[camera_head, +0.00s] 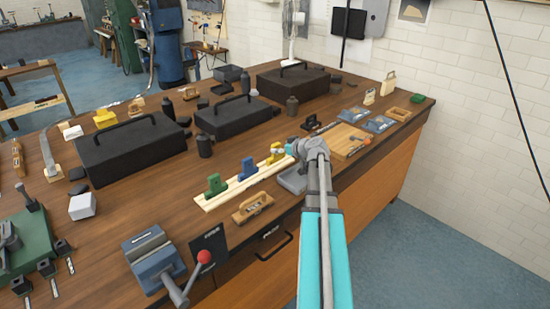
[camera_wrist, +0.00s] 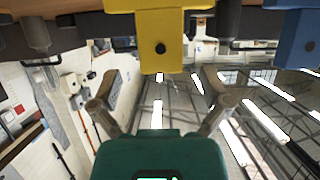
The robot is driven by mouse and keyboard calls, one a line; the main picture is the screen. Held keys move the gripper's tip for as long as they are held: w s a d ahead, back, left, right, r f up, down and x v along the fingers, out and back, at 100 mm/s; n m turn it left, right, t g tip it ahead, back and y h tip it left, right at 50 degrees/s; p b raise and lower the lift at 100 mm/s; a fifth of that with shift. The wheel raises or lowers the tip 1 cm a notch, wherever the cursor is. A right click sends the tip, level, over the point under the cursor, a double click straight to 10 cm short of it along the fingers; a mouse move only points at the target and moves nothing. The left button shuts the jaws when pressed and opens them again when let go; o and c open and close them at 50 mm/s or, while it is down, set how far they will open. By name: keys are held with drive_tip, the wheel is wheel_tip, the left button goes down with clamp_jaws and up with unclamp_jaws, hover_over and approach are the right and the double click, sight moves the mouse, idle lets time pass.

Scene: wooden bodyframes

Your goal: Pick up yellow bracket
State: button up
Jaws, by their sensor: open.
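The yellow bracket (camera_head: 276,153) stands on a pale wooden strip (camera_head: 238,186), at the end nearest my arm. A blue bracket (camera_head: 248,165) and a green bracket (camera_head: 215,185) stand farther along the same strip. In the wrist view the yellow bracket (camera_wrist: 162,35) is large at the top centre, with a dark hole in its face. The blue bracket (camera_wrist: 298,40) shows at the upper right. My gripper (camera_wrist: 158,88) is open, its two fingers spread and the space between them empty. The yellow bracket appears just beyond the fingertips. In the head view my wrist hides most of the gripper.
Black toolboxes (camera_head: 130,148) stand behind the strip. A wooden-handled tool (camera_head: 252,207) lies in front of it. A grey tray (camera_head: 293,181) is beside my wrist. A blue vise (camera_head: 152,252) is at the front left. Another yellow piece (camera_head: 104,118) stands at the back left.

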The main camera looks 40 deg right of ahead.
drive_tip(key=shift+b+x, duration=0.35)
drive_tip(key=shift+x, duration=1.1)
clamp_jaws()
